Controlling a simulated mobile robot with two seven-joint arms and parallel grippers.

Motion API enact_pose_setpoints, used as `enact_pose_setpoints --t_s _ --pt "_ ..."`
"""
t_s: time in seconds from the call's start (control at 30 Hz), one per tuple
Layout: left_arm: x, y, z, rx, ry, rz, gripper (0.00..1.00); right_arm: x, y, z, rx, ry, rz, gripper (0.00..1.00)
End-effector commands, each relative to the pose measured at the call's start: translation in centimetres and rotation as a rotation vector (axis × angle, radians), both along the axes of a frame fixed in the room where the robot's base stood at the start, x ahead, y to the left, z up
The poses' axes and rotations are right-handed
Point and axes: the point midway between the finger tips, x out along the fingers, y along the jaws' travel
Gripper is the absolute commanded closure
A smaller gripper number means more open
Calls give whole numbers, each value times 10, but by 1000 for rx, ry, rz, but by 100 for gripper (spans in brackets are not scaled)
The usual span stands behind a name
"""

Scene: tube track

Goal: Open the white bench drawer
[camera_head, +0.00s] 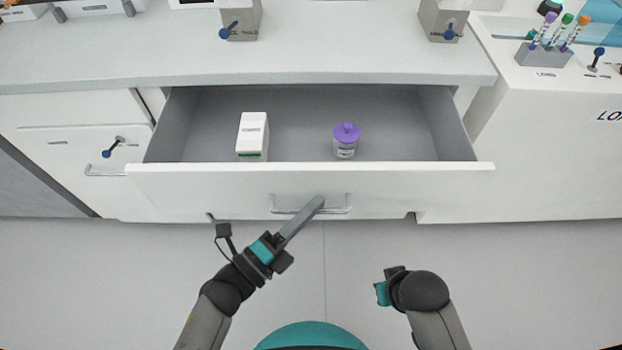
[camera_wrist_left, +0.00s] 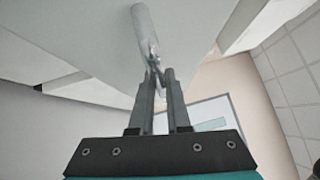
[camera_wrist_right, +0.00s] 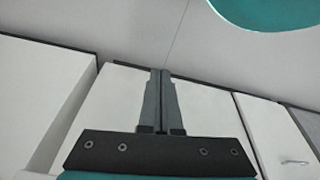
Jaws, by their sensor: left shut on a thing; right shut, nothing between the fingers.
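The white bench drawer (camera_head: 210,184) is pulled out from under the grey worktop, and its grey inside shows. A small white box (camera_head: 252,134) and a white jar with a purple lid (camera_head: 346,140) stand in it. My left gripper (camera_head: 318,202) is at the drawer's bar handle (camera_head: 285,210), near the handle's middle. In the left wrist view its fingers (camera_wrist_left: 157,80) are shut on the handle (camera_wrist_left: 146,35). My right gripper (camera_head: 383,289) is off to the right, apart from the drawer. In the right wrist view its fingers (camera_wrist_right: 160,90) are shut and empty.
A closed drawer and cabinet door (camera_head: 75,155) are on the left, with a blue-tipped lever there. Grey blocks with blue knobs (camera_head: 241,20) and a tube rack (camera_head: 543,54) stand on the worktops. The floor (camera_head: 540,280) before the bench is clear.

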Motion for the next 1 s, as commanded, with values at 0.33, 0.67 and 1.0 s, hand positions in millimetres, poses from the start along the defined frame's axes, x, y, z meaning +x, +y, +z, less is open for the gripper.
enact_pose_setpoints --t_s 0.33,0.67,1.0 --pt "-30 2 -1 4 1 3 100 -6 -1 -12 -3 19 1 100" --pt "-31 2 -1 3 1 4 100 -6 -1 -12 -3 19 1 100" --pt "-31 1 -1 1 0 2 74 -6 -1 -12 -2 19 1 100"
